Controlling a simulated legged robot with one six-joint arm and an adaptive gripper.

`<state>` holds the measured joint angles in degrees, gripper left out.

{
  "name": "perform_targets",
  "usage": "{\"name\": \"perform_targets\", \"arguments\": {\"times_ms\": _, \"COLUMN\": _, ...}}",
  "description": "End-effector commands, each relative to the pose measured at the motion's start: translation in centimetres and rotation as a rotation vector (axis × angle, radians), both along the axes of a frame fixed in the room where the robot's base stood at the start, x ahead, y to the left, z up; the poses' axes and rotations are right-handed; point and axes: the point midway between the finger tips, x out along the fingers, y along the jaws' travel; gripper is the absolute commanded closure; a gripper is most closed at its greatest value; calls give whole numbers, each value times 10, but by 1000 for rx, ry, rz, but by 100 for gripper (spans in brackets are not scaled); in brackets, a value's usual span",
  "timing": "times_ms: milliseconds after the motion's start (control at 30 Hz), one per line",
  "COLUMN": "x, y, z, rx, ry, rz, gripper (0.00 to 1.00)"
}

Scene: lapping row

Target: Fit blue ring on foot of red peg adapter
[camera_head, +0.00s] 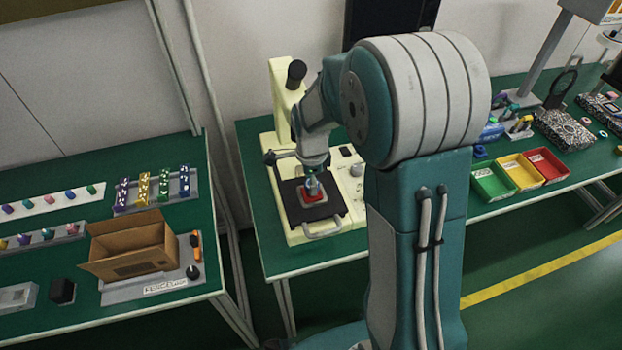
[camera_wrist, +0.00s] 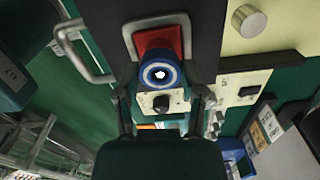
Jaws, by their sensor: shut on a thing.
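The red peg adapter (camera_head: 313,194) sits on the dark plate of the cream machine in the head view. In the wrist view its red body (camera_wrist: 158,40) shows in a pale-edged recess. The blue ring (camera_wrist: 160,75) is in front of the red body, with a pale inner band and a bright centre. My gripper (camera_wrist: 161,92) is shut on the blue ring, though the contact at the fingertips is hard to see. In the head view my gripper (camera_head: 313,181) points down just above the red adapter. I cannot tell whether the ring surrounds the foot or is just above it.
The cream machine (camera_head: 284,90) has a lever, knobs and a front handle (camera_head: 322,228) close to the plate. Green, yellow and red bins (camera_head: 520,178) stand to the right. A cardboard box (camera_head: 130,245) and racks of coloured pieces (camera_head: 150,188) are on the left table.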

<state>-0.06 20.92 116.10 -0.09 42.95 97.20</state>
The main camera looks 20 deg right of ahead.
Motion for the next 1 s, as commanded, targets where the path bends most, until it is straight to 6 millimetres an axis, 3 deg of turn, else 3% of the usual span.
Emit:
{"name": "perform_targets", "arguments": {"times_ms": 300, "x": -1, "y": 0, "z": -7, "rx": 0, "ry": 2, "rz": 0, "gripper": 88}}
{"name": "perform_targets", "arguments": {"times_ms": 333, "x": 0, "y": 0, "z": -6, "rx": 0, "ry": 1, "rz": 0, "gripper": 34}}
{"name": "perform_targets", "arguments": {"times_ms": 400, "x": 0, "y": 0, "z": -6, "rx": 0, "ry": 1, "rz": 0, "gripper": 7}}
{"name": "perform_targets", "arguments": {"times_ms": 833, "x": 0, "y": 0, "z": -5, "rx": 0, "ry": 0, "rz": 0, "gripper": 7}}
{"name": "perform_targets", "arguments": {"times_ms": 1000, "x": 1, "y": 0, "z": 14, "rx": 0, "ry": -5, "rz": 0, "gripper": 7}}
